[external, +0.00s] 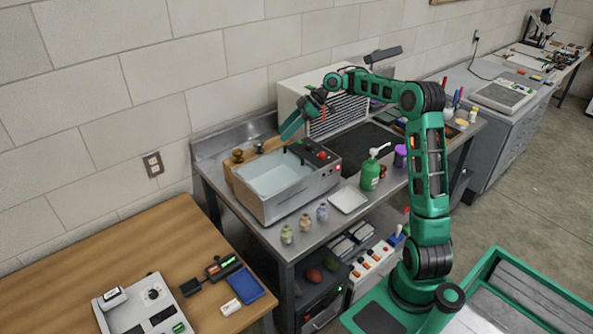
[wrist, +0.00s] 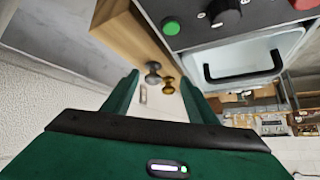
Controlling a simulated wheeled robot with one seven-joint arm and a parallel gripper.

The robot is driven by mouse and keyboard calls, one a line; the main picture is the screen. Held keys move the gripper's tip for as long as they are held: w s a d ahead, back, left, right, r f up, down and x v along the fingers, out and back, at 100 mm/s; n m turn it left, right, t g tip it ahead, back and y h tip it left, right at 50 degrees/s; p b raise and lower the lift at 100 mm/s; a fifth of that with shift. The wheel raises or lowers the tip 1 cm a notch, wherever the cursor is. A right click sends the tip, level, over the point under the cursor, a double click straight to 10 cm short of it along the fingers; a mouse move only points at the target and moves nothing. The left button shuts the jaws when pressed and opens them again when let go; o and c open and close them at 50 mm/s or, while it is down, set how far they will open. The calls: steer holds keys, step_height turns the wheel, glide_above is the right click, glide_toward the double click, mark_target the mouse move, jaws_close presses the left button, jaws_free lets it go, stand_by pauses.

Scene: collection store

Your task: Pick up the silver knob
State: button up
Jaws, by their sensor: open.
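The silver knob (wrist: 153,68) shows in the wrist view as a small dark grey knob between and beyond my fingertips. It also shows in the external view (external: 258,148), on or by a wooden board behind the basin. A brass knob (wrist: 168,86) is close beside it, and it shows to the left in the external view (external: 238,155). My gripper (wrist: 159,77) is open and empty. In the external view my gripper (external: 290,128) hangs above the back of the basin, up and right of the knobs, apart from both.
A metal-sided basin unit (external: 275,180) with a red button stands just in front of the knobs. The block wall is close behind. A wooden board (external: 270,146) lies by them. A green bottle (external: 370,174), a white tray (external: 349,200) and small jars (external: 305,222) are at the front.

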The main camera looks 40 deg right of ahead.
mark_target(259, 146)
steer(key=w+f+n+y, duration=0.1)
steer(key=w+y, duration=0.1)
steer(key=w+a+f+n+y, duration=0.1)
steer(key=f+n+y, duration=0.1)
steer(key=y, duration=0.1)
steer(key=shift+w+a, duration=0.1)
steer(key=shift+w, duration=0.3)
steer(key=shift+f+x, duration=0.2)
steer(key=shift+x, duration=1.65)
steer(key=shift+f+x, duration=0.15)
steer(key=shift+x, duration=1.7)
steer(key=shift+w+d, duration=0.1)
steer(key=shift+d, duration=0.1)
steer(key=c, duration=1.2)
